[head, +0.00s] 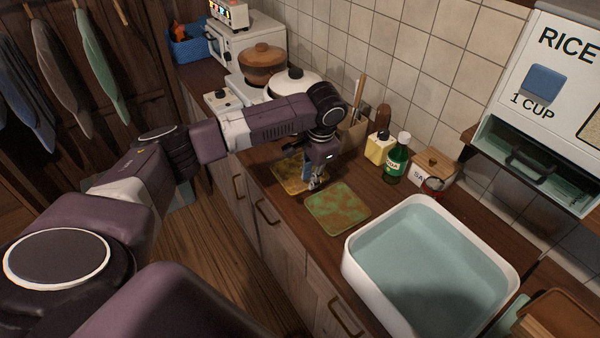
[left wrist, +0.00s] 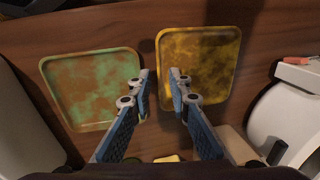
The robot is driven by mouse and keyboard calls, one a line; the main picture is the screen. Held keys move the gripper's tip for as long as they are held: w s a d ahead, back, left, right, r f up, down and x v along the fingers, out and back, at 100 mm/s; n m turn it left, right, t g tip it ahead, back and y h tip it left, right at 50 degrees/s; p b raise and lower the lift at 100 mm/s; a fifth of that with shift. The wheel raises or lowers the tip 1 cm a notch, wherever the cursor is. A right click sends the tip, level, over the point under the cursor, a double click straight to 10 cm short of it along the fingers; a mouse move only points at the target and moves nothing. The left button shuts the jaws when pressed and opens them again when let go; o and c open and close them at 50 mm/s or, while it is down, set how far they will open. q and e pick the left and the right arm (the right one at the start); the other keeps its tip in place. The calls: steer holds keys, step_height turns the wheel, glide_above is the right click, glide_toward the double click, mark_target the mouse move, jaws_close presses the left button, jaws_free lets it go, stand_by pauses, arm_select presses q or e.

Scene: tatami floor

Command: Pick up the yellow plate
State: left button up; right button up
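The yellow plate (head: 288,178) is square with rounded corners and mottled, lying flat on the wooden counter; my left gripper partly covers it in the head view. The left wrist view shows it whole (left wrist: 203,62). A similar green-brown plate (head: 337,208) lies beside it, also in the left wrist view (left wrist: 90,85). My left gripper (head: 315,183) points down over the counter near the facing edges of the plates. In the left wrist view its fingers (left wrist: 161,76) are apart, with the yellow plate's near side edge between the tips. I cannot tell whether they touch it. My right gripper is not in view.
A white sink basin (head: 430,262) stands to the right. A green bottle (head: 396,160), a yellow bottle (head: 379,148) and a utensil holder (head: 352,130) stand along the tiled wall. A white pot (head: 293,84) and a brown pot (head: 262,62) are farther back.

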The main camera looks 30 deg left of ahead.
mark_target(299, 174)
arm_select(q)
steer(key=f, duration=0.2)
steer(key=shift+w+a+f, duration=0.25)
steer(key=shift+f, duration=0.15)
steer(key=shift+w+a+f, duration=0.1)
steer(key=shift+f, duration=0.5)
steer(key=c, duration=0.4)
steer(key=shift+r, duration=0.1)
jaws_close()
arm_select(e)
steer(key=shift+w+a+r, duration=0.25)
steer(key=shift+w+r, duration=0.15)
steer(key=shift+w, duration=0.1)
